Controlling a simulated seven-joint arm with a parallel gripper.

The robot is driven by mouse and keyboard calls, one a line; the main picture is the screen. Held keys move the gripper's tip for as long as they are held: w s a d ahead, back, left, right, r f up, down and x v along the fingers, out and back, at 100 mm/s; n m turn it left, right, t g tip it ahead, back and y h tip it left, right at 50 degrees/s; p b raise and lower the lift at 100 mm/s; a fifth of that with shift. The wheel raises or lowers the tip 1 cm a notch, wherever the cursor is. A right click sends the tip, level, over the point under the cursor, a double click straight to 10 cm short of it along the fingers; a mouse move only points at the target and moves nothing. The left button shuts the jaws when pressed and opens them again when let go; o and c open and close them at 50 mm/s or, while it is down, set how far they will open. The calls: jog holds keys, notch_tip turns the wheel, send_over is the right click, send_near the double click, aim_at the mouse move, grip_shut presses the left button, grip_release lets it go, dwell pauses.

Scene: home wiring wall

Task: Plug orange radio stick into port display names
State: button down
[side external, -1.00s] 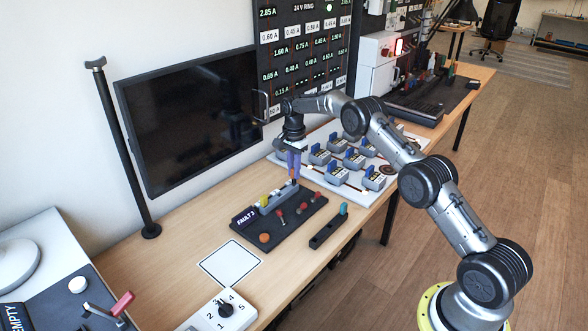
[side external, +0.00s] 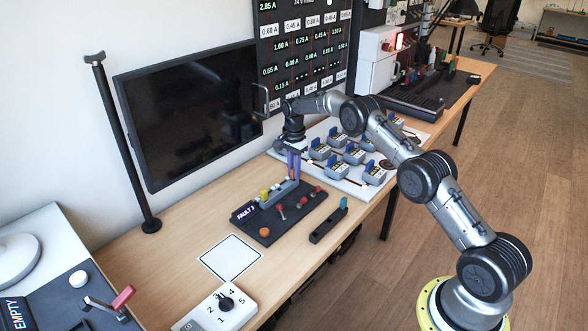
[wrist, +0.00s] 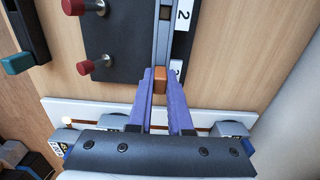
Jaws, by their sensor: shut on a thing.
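My gripper (wrist: 160,80) has its purple fingers shut on the orange radio stick (wrist: 161,76); only the stick's orange end shows between the fingertips. The stick is at the near end of the grey port block (wrist: 162,28) in the wrist view, beside white labels, one reading 2 (wrist: 182,15). I cannot tell whether it is inside a port. In the side view my gripper (side external: 293,178) points down at the far end of the grey block (side external: 280,193). A yellow stick (side external: 264,194) stands at the other end. The display (side external: 244,213) reads FAULT 3.
Red knobs (side external: 300,202) and an orange button (side external: 264,232) are on the dark board. A dark holder with a teal stick (side external: 343,203) lies to its right. A numbered dial box (side external: 226,303) is in front.

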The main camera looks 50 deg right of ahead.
jog(key=shift+f, duration=0.15)
jog(key=c, duration=0.8)
grip_release()
jog(key=shift+o, duration=0.2)
notch_tip(320, 180, up, 14)
jog(key=shift+a, duration=0.1)
